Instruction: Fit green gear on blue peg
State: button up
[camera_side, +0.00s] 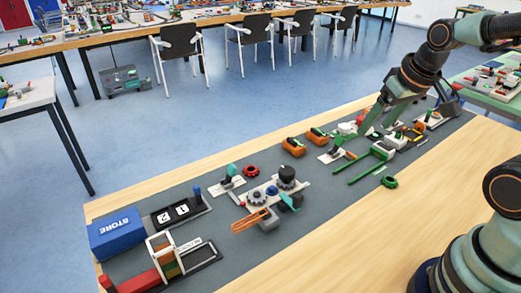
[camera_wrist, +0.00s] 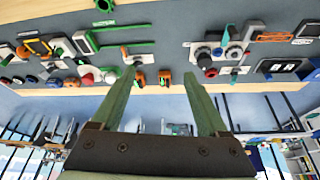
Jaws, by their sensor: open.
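The green gear (camera_side: 389,181) lies flat on the grey mat, near its front edge at the right, in the side view. It also shows at the top of the wrist view (camera_wrist: 105,4). A blue peg (camera_side: 197,192) stands upright beside the black board with white tiles, at the left of the mat; no gear shows on it. My gripper (camera_side: 368,122) is over the far right part of the mat, behind the green gear and apart from it. In the wrist view its green fingers (camera_wrist: 160,74) are spread with nothing between them.
A green forked frame (camera_side: 366,167) lies close behind the gear. Orange blocks (camera_side: 293,147), a red gear (camera_side: 251,171) and a white plate with grey gears and a black knob (camera_side: 287,176) lie between gear and peg. A blue box (camera_side: 116,233) stands at the left end.

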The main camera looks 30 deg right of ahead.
jog(key=shift+o, duration=0.5)
jog(key=s+a+r+n+t, duration=0.1)
jog(key=a+r+n, duration=0.1)
jog(key=a, duration=0.4)
jog(key=shift+s+r+y, duration=0.25)
jog(key=shift+r+y, duration=0.15)
jog(key=shift+r, duration=0.3)
jog(key=d+f+m+g, duration=0.3)
jog(key=d+f+m, duration=0.3)
jog(key=d+m, duration=0.3)
jog(key=d+f+m+g, duration=0.3)
jog(key=d+f+m, duration=0.35)
jog(key=d, duration=0.45)
jog(key=f, duration=1.2)
jog(key=shift+w+a+f, duration=0.2)
grip_shut()
